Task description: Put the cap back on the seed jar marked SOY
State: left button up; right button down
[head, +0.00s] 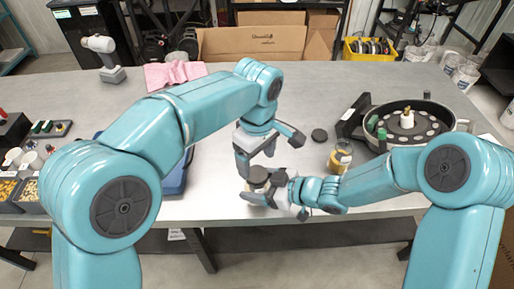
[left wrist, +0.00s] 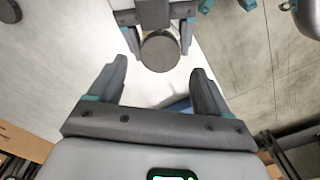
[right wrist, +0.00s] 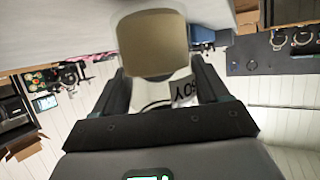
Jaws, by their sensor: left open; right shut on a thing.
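My right gripper (head: 262,186) is shut around the seed jar, holding it upright near the table's front edge. A dark round cap (head: 319,135) lies on the table to the right of my left gripper. My left gripper (head: 256,158) is open, empty, pointing down just above the jar, apart from it.
Another glass jar (head: 341,158) with yellow contents stands right of my right gripper. A round black seed meter (head: 408,121) sits at the right. A pink cloth (head: 174,74) lies at the back left, and trays (head: 28,190) stand at the far left. The back middle table is clear.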

aim_at(257, 173)
pick_arm(q)
jog(key=shift+f, duration=2.3)
jog(key=c, duration=1.1)
jog(key=shift+o, duration=0.2)
jog(key=shift+m, duration=1.7)
jog(key=o, duration=1.2)
jog(key=shift+c, duration=0.2)
jog(key=shift+r, duration=0.1)
